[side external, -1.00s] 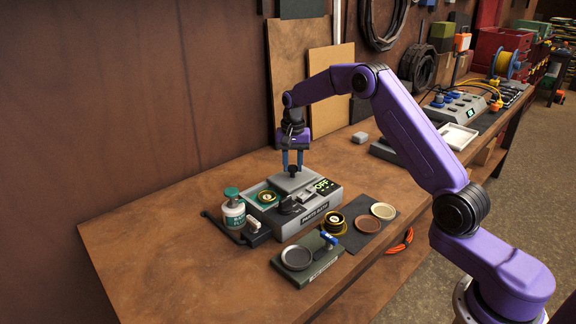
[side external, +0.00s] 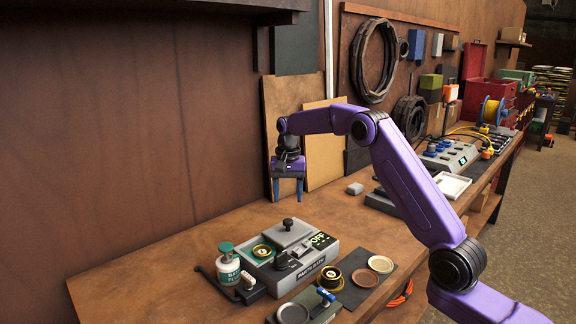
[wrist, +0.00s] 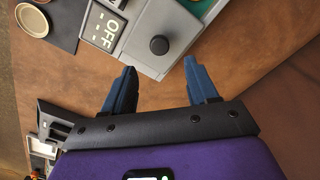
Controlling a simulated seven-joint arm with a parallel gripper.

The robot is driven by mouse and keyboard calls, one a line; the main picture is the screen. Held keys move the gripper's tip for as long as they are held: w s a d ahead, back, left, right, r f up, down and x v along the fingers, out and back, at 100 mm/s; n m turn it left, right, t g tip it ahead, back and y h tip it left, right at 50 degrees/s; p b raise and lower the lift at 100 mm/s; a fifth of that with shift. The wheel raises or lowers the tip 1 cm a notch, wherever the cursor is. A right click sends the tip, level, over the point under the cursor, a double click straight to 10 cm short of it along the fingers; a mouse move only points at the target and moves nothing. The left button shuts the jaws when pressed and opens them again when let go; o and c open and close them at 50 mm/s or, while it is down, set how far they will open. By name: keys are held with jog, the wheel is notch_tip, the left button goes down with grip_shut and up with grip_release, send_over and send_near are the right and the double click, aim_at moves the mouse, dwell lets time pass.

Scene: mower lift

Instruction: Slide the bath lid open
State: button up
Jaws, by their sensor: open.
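The grey parts bath (side external: 312,275) stands on the bench with its display reading OFF. Its grey lid (side external: 290,236) with a black knob (side external: 288,224) covers the back right part of the top. The left part is uncovered, showing a teal interior with a brass ring-shaped part (side external: 262,251). My gripper (side external: 288,198) is open and empty, pointing down behind and above the bath, apart from the knob. In the wrist view the knob (wrist: 159,45) lies beyond the open fingertips (wrist: 160,70), roughly centred between them.
A white bottle with a green cap (side external: 228,268) stands left of the bath. A dark mat with round dishes (side external: 380,264) and a small fixture (side external: 295,312) lie in front. Boards (side external: 325,150) lean on the wall behind my gripper. The bench at left is clear.

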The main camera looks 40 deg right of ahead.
notch_tip(320, 180, up, 10)
jog(key=shift+f, duration=0.2)
dwell(0.5)
jog(key=s+a+n, duration=1)
jog(key=s+a, duration=0.7)
jog(key=a, duration=0.1)
jog(key=s+d+f+n, duration=0.1)
jog(key=s+f+n, duration=0.2)
jog(key=s, duration=0.6)
jog(key=s+d+f+n, duration=0.2)
jog(key=s+f+n, duration=0.1)
jog(key=s, duration=0.6)
jog(key=s+d+f+n, duration=0.2)
jog(key=s+n, duration=0.3)
jog(key=s, duration=0.5)
jog(key=shift+f+n, duration=0.3)
jog(key=shift+f, duration=0.25)
